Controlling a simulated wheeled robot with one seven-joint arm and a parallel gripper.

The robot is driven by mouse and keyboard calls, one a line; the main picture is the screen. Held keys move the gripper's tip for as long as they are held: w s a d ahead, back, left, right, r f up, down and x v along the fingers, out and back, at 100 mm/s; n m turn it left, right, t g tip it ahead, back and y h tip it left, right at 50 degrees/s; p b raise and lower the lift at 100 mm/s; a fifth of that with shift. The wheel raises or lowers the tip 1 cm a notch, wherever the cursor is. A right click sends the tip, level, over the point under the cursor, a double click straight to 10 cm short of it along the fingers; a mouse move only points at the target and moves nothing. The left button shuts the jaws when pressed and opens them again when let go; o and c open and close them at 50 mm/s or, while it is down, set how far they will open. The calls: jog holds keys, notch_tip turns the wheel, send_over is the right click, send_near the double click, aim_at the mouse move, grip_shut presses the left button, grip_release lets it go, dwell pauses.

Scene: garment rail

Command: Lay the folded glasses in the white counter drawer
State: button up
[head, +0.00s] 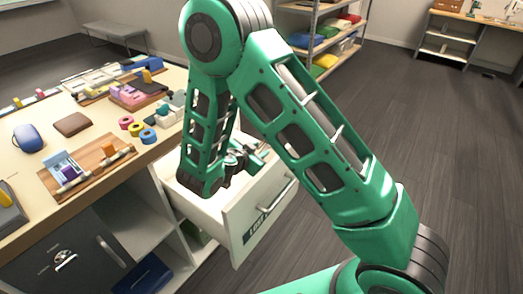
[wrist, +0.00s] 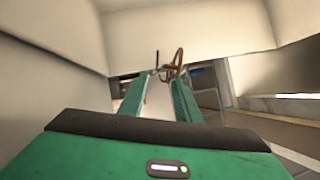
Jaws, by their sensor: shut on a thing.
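The white counter drawer (head: 262,212) is pulled open below the counter top, with a handle and a dark label on its front. My arm reaches down into the drawer in the head view, and my gripper (head: 236,163) is partly hidden there by my arm and the drawer. In the wrist view my gripper (wrist: 160,78) is shut on the folded glasses (wrist: 178,62), thin and brown, at its fingertips. Pale drawer walls (wrist: 190,28) surround them. Whether the glasses touch the drawer floor cannot be told.
A grey cabinet door (head: 65,245) is below. Open floor (head: 430,150) lies to the right.

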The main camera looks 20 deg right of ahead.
jog(key=o, duration=1)
jog(key=shift+a, duration=0.1)
jog(key=v, duration=1.2)
